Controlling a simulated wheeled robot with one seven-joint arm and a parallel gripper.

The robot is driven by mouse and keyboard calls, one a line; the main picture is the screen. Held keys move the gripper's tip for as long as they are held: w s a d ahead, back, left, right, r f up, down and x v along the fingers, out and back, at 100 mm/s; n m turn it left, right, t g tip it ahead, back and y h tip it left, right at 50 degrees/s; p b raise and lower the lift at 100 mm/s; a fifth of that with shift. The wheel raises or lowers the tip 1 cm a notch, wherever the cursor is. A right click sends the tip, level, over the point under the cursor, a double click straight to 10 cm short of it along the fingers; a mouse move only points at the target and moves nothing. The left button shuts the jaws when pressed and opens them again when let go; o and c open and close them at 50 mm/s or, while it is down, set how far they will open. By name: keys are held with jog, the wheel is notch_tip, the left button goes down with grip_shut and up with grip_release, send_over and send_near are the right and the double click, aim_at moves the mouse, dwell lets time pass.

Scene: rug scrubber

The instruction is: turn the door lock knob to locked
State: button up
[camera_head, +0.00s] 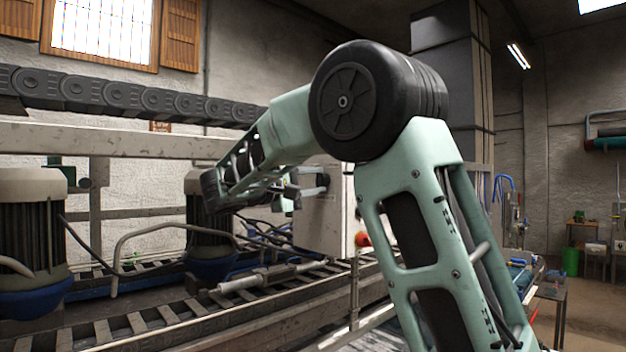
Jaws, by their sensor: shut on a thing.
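A pale grey cabinet (323,228) stands beyond the rug machine, partly behind my arm. My gripper (322,184) is at the upper part of the cabinet's face, small in the picture. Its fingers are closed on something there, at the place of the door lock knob. The knob itself is hidden by the fingers, so its turn position cannot be seen. The cabinet door looks shut.
A red-orange button (362,239) sits on the cabinet's right side. The rug machine's slatted conveyor (170,318) and brush motors (32,235) fill the left. Open floor (590,310) lies at the right.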

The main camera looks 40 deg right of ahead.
jog(key=n+p, duration=0.2)
jog(key=n, duration=0.2)
jog(key=shift+f+n+t, duration=0.15)
jog(key=shift+n+t, duration=0.25)
jog(key=shift+s+f+n+t+p, duration=0.15)
jog(key=shift+n+t+p, duration=0.15)
jog(key=shift+n+p, duration=1)
jog(key=shift+n, duration=0.5)
jog(key=o, duration=0.9)
jog(key=shift+o, duration=0.2)
jog(key=w+a+f+b, duration=0.1)
jog(key=a+b, duration=0.5)
jog(key=a, duration=1.1)
jog(key=shift+a+f+b, duration=0.2)
jog(key=shift+f+b, duration=0.1)
jog(key=shift+b, duration=0.1)
